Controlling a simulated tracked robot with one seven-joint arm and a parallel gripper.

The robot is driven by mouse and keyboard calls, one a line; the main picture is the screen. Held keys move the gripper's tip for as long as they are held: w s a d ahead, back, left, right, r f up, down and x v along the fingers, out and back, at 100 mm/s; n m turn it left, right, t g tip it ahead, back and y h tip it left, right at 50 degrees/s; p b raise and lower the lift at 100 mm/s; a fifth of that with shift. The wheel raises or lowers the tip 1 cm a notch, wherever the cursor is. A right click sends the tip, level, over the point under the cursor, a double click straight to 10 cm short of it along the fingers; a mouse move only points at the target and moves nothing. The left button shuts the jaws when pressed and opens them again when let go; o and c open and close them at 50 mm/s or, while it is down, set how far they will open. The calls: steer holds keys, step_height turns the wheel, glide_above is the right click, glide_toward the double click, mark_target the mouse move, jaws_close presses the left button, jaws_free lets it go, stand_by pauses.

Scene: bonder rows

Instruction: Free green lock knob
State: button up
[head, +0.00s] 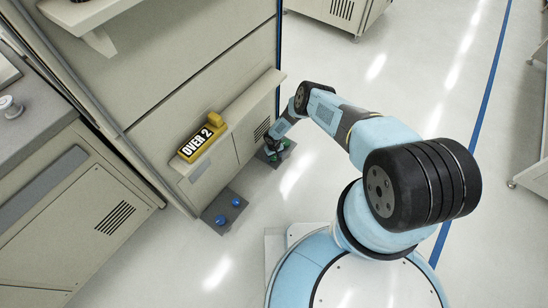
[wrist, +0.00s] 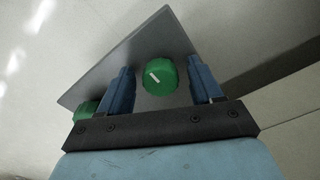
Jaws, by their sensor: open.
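A green lock knob (wrist: 160,76) with a white line mark stands on a dark grey plate (wrist: 120,62) in the wrist view. My gripper (wrist: 161,88) is open, with one blue finger on each side of this knob. A gap shows between the knob and each finger. A second green knob (wrist: 86,110) shows partly at the left, outside the fingers and partly hidden by my gripper. In the head view my gripper (head: 272,143) is down at the plate by the cabinet's foot, with a bit of green (head: 287,143) showing beside it.
A second grey plate (head: 213,208) with two blue knobs (head: 235,202) lies nearer along the cabinet's foot. A yellow box marked OVER 2 (head: 190,152) sits on a narrow ledge (head: 243,103) above. Clear pale floor (head: 320,175) lies to the right of the cabinet.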

steer(key=c, duration=1)
steer(key=shift+c, duration=0.3)
